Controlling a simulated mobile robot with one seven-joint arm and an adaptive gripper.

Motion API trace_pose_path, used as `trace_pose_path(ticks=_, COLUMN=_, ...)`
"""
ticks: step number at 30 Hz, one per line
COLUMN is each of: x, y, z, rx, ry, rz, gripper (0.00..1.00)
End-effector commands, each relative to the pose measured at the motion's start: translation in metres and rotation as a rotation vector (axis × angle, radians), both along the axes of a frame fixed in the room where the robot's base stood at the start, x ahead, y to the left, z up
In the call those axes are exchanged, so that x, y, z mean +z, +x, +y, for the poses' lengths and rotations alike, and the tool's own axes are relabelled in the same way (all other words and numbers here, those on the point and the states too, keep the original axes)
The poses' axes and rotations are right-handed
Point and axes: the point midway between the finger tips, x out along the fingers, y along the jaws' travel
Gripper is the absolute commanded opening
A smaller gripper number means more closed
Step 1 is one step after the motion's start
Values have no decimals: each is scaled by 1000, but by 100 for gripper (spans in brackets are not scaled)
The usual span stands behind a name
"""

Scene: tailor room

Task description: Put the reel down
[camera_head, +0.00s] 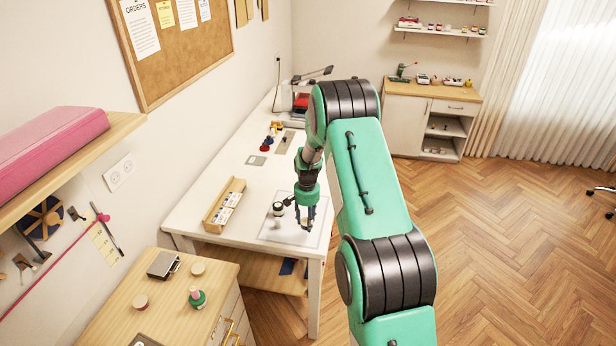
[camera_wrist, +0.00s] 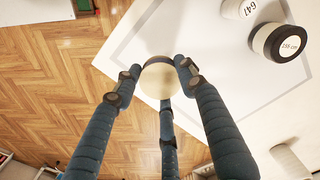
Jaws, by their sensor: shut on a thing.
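My gripper (camera_head: 305,222) points down over the white worktable. In the wrist view its three fingers (camera_wrist: 160,72) are closed around a round reel (camera_wrist: 158,80) with a cream top and a dark side. The fingers mostly hide this reel in the head view. It is over or at the edge of a white mat (camera_wrist: 190,50) with a grey border, also in the head view (camera_head: 284,237); I cannot tell whether it touches. A black-and-white reel marked "255 cm" (camera_wrist: 282,43) stands on the mat, with one marked "647" (camera_wrist: 240,8) close by.
A wooden tray (camera_head: 212,222) with white labelled pieces lies left of the mat on the table (camera_head: 190,215). Small red and dark items (camera_head: 267,144) stand farther back. A wooden cabinet (camera_head: 110,305) with a green-based spool (camera_head: 197,297) is in front. The table's right edge is close to my gripper.

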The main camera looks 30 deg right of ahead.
Motion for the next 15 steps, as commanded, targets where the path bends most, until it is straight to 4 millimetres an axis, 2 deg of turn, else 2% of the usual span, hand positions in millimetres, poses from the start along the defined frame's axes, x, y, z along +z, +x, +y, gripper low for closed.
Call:
trace_pose_path(ticks=1, x=0, y=-3, z=-16, rx=-21, ry=0, rz=0, gripper=19)
trace_pose_path(ticks=6, x=-1, y=-8, z=-49, rx=-64, ry=0, rz=0, gripper=19)
trace_pose_path(ticks=10, x=-2, y=-11, z=-61, rx=-80, ry=0, rz=0, gripper=19)
trace_pose_path(ticks=15, x=-3, y=-12, z=-64, rx=-84, ry=0, rz=0, gripper=19)
